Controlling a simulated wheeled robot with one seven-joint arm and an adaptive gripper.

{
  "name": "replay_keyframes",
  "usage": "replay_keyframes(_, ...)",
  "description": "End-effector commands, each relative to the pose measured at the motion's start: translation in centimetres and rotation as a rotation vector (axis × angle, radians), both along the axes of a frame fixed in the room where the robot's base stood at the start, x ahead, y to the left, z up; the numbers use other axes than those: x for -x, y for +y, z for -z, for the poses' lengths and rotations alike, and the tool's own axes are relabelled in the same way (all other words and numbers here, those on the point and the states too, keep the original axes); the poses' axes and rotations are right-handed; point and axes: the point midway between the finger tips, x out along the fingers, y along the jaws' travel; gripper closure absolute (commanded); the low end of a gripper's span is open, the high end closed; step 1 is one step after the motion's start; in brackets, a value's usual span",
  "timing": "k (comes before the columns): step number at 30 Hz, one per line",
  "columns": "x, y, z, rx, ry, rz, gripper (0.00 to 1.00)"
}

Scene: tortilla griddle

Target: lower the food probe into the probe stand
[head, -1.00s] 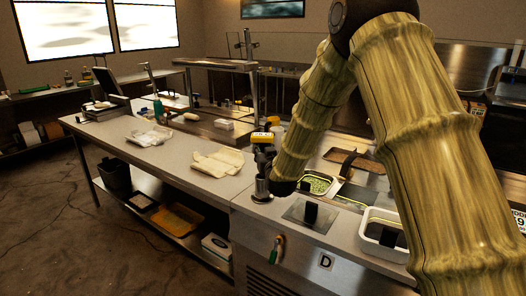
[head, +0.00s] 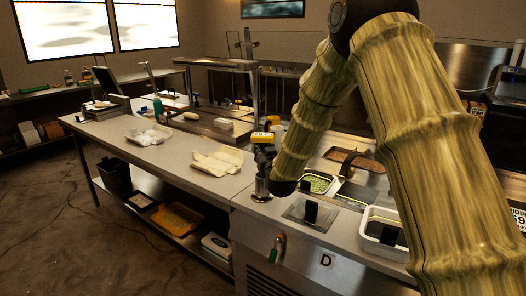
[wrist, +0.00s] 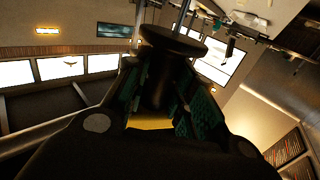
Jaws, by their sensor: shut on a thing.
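The food probe has a yellow top (head: 264,138) in the head view, with a dark body below it. In the wrist view its dark round collar (wrist: 172,42) and a patch of yellow (wrist: 150,123) show, and a thin metal stem runs from the collar to the top edge. My gripper (head: 264,156) is shut on the probe; its green-padded fingers (wrist: 165,95) lie on both sides of it. The probe stand (head: 261,187) is a small metal cup on the counter, directly below my gripper. The probe's tip is hidden, so I cannot tell whether it is inside the stand.
A folded cloth (head: 218,160) lies on the counter to the left. The counter's front edge is close to the stand.

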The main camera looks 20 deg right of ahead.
Motion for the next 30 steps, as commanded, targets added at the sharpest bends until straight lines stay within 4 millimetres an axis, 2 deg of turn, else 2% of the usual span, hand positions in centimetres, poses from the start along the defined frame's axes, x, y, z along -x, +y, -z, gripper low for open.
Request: replay_keyframes(30,0.00,0.01,0.79,0.000,0.000,0.000,1.00)
